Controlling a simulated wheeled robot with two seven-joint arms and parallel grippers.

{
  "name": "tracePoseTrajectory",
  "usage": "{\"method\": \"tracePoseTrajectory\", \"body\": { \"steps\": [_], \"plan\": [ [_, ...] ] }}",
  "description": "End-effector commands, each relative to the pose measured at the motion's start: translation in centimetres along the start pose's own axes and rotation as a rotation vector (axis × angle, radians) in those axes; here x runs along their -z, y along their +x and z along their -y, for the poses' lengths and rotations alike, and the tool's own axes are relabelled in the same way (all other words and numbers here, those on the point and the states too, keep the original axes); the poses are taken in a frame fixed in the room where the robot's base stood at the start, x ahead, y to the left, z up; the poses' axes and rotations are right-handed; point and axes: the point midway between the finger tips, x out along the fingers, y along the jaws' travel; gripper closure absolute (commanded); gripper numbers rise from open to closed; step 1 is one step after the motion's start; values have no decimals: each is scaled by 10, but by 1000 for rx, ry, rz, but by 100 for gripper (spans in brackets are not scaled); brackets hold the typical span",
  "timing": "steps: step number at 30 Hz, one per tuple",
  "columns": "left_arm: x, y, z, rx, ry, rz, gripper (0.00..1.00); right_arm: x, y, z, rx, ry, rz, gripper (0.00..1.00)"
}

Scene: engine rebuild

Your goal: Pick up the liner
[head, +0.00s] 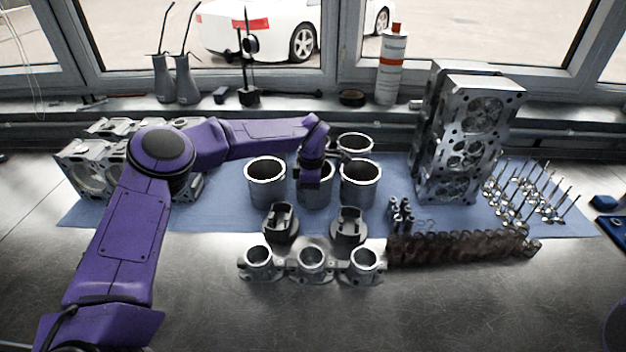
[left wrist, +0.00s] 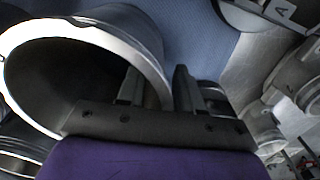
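Several grey metal cylinder liners stand upright on the blue mat in the head view: a left one (head: 267,190), a middle one (head: 314,196), a right one (head: 360,190) and one behind (head: 354,145). My left gripper (head: 313,178) is over the middle liner, hiding much of its top. In the left wrist view a liner (left wrist: 95,35) fills the left side. The left gripper (left wrist: 157,88) has its fingers apart there, one inside the liner's opening and one outside its wall. I cannot tell whether either touches the wall. My right gripper is not in view.
Two dark pistons (head: 281,223) and several metal parts with round bores (head: 312,262) stand in front of the liners. Engine blocks (head: 95,172) are at left. The front bench is clear.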

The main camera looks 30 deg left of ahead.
Motion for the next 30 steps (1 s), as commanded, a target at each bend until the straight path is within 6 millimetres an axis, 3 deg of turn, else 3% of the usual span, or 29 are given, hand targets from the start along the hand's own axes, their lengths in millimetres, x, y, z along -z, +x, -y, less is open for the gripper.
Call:
{"method": "tracePoseTrajectory", "body": {
  "steps": [3, 6, 7, 20, 25, 30],
  "plan": [
    [0, 0, 0, 0, 0, 0, 65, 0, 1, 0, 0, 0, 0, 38],
    [0, 0, 0, 0, 0, 0, 98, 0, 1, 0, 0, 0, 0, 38],
    [0, 0, 0, 0, 0, -1, 100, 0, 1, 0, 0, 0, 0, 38],
    [0, -6, 0, -1, -2, 0, 100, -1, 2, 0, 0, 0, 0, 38],
    [0, -31, -1, -4, -2, 2, 100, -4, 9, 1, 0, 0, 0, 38],
    [12, -67, 29, -5, 1, 4, 100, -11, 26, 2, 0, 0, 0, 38]
  ]
}}
